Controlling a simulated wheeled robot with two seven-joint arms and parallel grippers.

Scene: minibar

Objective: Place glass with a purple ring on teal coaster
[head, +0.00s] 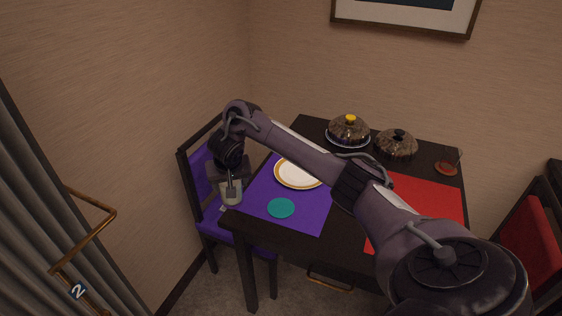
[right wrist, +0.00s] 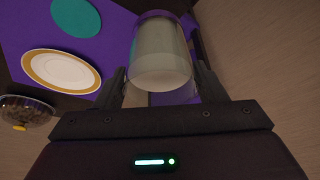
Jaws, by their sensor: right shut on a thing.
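My right gripper (head: 230,183) is shut on a clear glass (head: 231,193), held at the left edge of the table, beside the purple placemat (head: 312,218). In the right wrist view the glass (right wrist: 160,42) sits between the two fingers of the gripper (right wrist: 159,84). My left gripper is not in view.
A gold-rimmed plate (head: 296,174) lies behind the coaster, partly hidden by my right arm. Two domed dishes, one yellow-knobbed (head: 349,129) and one black-knobbed (head: 397,144), stand at the back. A red placemat (head: 425,200) and small reddish coaster (head: 446,168) lie right. A purple chair (head: 205,210) stands left.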

